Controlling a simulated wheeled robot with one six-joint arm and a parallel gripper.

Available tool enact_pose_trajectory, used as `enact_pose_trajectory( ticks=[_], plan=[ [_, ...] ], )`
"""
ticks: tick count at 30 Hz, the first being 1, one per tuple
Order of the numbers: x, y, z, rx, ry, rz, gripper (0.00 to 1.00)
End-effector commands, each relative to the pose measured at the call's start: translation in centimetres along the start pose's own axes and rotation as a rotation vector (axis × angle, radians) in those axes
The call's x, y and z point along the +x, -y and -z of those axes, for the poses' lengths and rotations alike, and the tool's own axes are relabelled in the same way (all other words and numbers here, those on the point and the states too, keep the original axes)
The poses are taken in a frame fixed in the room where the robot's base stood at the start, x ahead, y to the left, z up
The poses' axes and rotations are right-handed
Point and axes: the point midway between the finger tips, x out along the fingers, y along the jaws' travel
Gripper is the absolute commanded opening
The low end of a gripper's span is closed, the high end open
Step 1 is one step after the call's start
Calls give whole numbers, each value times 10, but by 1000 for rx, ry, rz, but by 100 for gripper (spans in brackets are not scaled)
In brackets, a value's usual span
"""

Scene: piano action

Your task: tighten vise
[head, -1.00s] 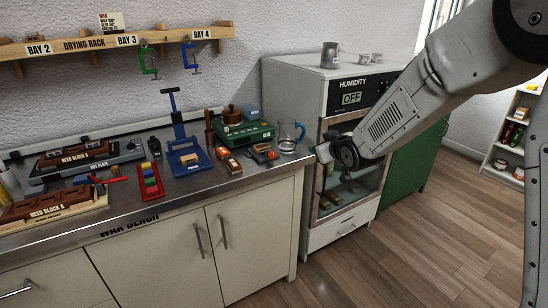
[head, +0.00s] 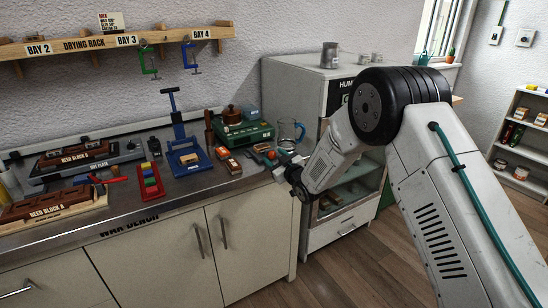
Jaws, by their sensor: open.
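No part is clearly labelled as a vise. A blue press-like stand (head: 184,158) with a tall post and a crossbar on top stands on the metal bench (head: 165,195), a small tan block at its base. A green clamp (head: 148,62) and a blue clamp (head: 190,58) hang from the drying rack. My gripper (head: 280,163) is open over the bench's right front corner, right of the stand and apart from it. Its fingertips are small and partly lost among the items behind. Nothing shows held in it.
A glass mug (head: 289,134) stands close behind my gripper. Reed blocks (head: 50,200) lie at left. The humidity cabinet (head: 295,95) stands right of the bench.

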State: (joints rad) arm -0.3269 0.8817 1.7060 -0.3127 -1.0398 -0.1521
Motion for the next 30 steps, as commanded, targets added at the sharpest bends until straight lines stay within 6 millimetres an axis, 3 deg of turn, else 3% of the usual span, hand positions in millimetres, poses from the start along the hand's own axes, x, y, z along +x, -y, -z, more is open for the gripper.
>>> enact_pose_trajectory(
  ticks=[4, 12, 17, 18, 30],
  plan=[
    [11, 0, 0, 0, 0, -1, 49],
    [13, 0, 0, 0, 1, -1, 49],
    [12, 0, 0, 0, 1, -1, 8],
    [12, 0, 0, 0, 1, -1, 5],
    [12, 0, 0, 63, 2, 0, 5]
  ],
)
